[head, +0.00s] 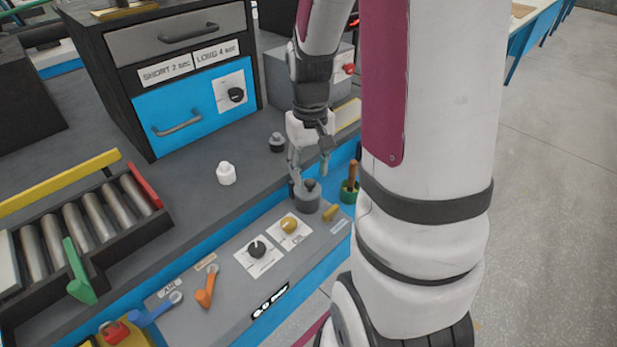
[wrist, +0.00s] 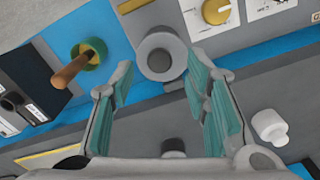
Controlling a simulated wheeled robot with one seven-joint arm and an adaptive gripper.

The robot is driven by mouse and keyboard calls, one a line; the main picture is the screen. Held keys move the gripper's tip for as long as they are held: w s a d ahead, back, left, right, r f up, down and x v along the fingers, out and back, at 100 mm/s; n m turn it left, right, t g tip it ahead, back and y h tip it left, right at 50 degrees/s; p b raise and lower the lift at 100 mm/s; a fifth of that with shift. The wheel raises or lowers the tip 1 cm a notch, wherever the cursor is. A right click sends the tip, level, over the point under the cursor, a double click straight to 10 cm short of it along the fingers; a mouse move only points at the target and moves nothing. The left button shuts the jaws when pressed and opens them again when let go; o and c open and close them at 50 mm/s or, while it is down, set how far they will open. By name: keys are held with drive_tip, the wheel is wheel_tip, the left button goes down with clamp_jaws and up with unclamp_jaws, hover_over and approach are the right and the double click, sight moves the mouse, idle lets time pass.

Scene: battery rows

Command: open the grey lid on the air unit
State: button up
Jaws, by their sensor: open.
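Contact with the piece cannot be told.
A green cup (head: 349,192) with a brown handle stands close right of the grey piece. A yellow knob (head: 289,224), a black knob (head: 257,248) and an orange lever (head: 207,288) are on the panel. A white jar (head: 226,174) and dark jar (head: 276,143) stand behind.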

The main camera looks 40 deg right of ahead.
sight(308, 185)
drive_tip(key=shift+f, duration=1.25)
drive_tip(key=shift+c, duration=0.6)
clamp_jaws()
